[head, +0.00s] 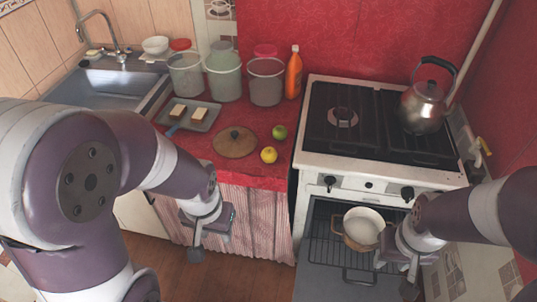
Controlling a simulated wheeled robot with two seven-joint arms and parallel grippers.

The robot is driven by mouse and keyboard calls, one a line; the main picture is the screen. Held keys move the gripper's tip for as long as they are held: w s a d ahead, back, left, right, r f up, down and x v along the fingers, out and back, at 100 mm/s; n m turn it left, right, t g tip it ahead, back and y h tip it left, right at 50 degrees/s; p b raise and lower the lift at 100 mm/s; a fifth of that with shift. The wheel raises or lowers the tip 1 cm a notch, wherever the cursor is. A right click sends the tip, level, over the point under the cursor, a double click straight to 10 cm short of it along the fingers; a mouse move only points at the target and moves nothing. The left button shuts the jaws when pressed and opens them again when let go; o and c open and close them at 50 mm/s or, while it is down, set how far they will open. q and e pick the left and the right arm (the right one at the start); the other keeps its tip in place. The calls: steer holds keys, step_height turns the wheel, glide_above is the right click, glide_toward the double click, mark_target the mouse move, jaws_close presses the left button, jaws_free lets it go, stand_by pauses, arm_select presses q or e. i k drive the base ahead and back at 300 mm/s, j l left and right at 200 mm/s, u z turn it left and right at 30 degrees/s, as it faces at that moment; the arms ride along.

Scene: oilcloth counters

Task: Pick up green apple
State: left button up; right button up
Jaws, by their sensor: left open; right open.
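A green apple (279,132) sits on the red counter (262,186), close to the stove's left side. A yellow lemon (268,155) lies just in front of it. A round wooden lid (235,143) lies to their left. My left gripper (205,245) is open, in front of the counter's striped curtain and below the counter top, apart from the apple. My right gripper (393,275) is open, low in front of the open oven, to the right of the pot there. Its fingers are only partly clear. The apple is in plain view.
Several canisters (265,83) and an orange bottle (294,72) stand behind the apple. A tray (190,116) with bread slices is at left. The stove (345,157) carries a kettle (424,107). A pot (362,228) sits in the open oven. The sink (105,90) is far left.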

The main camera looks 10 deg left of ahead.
mark_target(280, 133)
steer(key=i+z, duration=0.45)
steer(key=i, duration=0.5)
